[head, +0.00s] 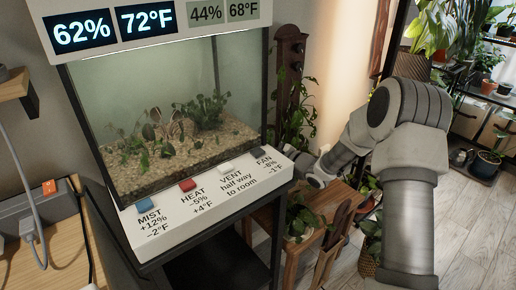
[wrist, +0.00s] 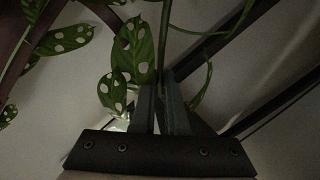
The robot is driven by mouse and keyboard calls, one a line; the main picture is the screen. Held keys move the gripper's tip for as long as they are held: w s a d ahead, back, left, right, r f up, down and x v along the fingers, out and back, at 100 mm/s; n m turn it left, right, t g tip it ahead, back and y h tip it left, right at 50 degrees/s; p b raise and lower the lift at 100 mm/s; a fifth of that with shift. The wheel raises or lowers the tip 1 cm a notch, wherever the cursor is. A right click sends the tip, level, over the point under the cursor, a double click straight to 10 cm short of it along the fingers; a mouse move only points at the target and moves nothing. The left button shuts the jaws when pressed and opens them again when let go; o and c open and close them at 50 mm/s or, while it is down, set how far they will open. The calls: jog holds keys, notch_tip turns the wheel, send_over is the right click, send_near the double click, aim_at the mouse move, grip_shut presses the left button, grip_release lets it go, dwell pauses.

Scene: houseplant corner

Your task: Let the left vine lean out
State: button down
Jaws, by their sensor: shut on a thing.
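A vine stem (wrist: 163,45) with white-spotted green leaves (wrist: 138,48) runs down between my gripper's fingers in the wrist view. My gripper (wrist: 165,84) is shut on this stem, with a spotted leaf beside the fingers on the left. A thinner curved green stem passes to the right of the fingers. In the head view, leafy vine growth (head: 292,122) shows by a dark wooden post with pegs (head: 289,65), behind the glass tank. I cannot tell from the head view which vine is held.
The glass tank (head: 165,120) stands close on the left, with a labelled panel (head: 215,190) along its front. A wooden stand (head: 325,225) with a potted plant (head: 300,217) is below my arm. Plant shelves (head: 480,95) stand at right. Dark bars (wrist: 262,105) cross the wrist view's right side.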

jog(key=c, duration=0.9)
grip_release()
jog(key=shift+c, duration=0.2)
jog(key=shift+d, duration=0.1)
jog(key=p+v, duration=0.4)
jog(key=v, duration=1.3)
jog(key=shift+s+d, duration=0.1)
